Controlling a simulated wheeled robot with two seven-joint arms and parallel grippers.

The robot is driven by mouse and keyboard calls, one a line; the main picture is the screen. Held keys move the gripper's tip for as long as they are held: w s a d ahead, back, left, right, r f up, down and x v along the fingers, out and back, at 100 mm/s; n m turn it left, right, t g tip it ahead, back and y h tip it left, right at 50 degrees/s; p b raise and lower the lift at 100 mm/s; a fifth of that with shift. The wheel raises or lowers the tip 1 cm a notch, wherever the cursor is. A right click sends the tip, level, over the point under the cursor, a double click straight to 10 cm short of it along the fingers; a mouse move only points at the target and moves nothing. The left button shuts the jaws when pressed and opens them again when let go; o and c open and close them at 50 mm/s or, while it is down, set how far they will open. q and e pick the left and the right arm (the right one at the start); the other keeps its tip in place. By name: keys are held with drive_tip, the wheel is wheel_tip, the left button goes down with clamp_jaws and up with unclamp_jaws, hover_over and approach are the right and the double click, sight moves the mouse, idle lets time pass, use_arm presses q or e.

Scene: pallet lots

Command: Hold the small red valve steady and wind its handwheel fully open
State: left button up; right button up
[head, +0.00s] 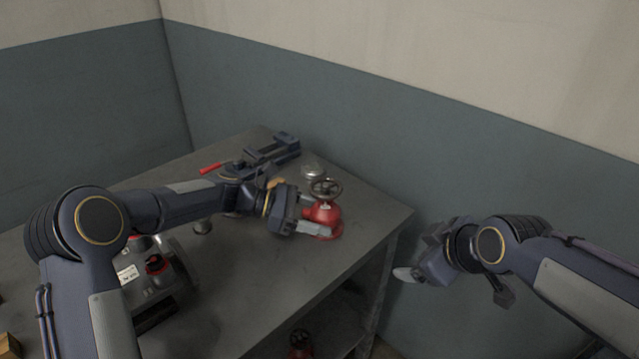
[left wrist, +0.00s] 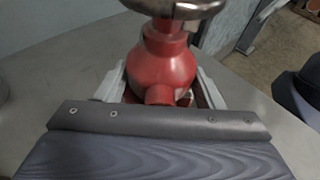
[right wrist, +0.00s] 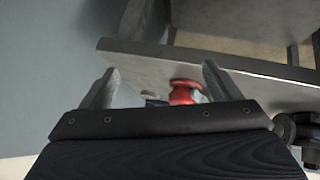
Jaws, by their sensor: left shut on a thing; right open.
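The small red valve (head: 326,214) stands upright on the grey workbench near its right corner, with a dark handwheel (head: 325,188) on top. My left gripper (head: 316,230) is shut on the valve's red body, low down and below the handwheel. In the left wrist view the red body (left wrist: 163,68) sits between the two fingers, and only part of the handwheel (left wrist: 175,8) shows at the top edge. My right gripper (head: 404,273) is open and empty, off the bench's right edge and apart from the valve. In the right wrist view a red part (right wrist: 184,92) shows beyond its fingers.
A dark vise (head: 272,150) and a round silvery item (head: 313,171) lie at the back of the workbench (head: 240,310). A grey machine with red parts (head: 150,275) stands at the left. Another red valve (head: 300,343) is on the lower shelf. A wall runs close behind.

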sight(314, 180)
drive_tip(key=w+a+y, duration=0.2)
drive_tip(key=a, duration=0.1)
drive_tip(key=w+a+f+n+t+y, duration=0.1)
drive_tip(key=w+a+y, duration=0.1)
drive_tip(key=a+y, duration=0.1)
drive_tip(key=w+a+t+y, duration=0.1)
drive_tip(key=w+a+y, duration=0.1)
drive_tip(key=a, duration=0.2)
drive_tip(key=shift+w+a+f+n+y, duration=0.15)
drive_tip(key=shift+w+a+n+y, duration=0.15)
drive_tip(key=shift+w+a+y, duration=0.1)
wheel_tip(314, 180, up, 5)
drive_tip(key=m+t+y, duration=0.2)
drive_tip(key=t, duration=0.1)
drive_tip(key=x, duration=1.1)
drive_tip(key=shift+w+d, duration=0.1)
drive_tip(key=shift+w, duration=0.4)
drive_tip(key=c, duration=1)
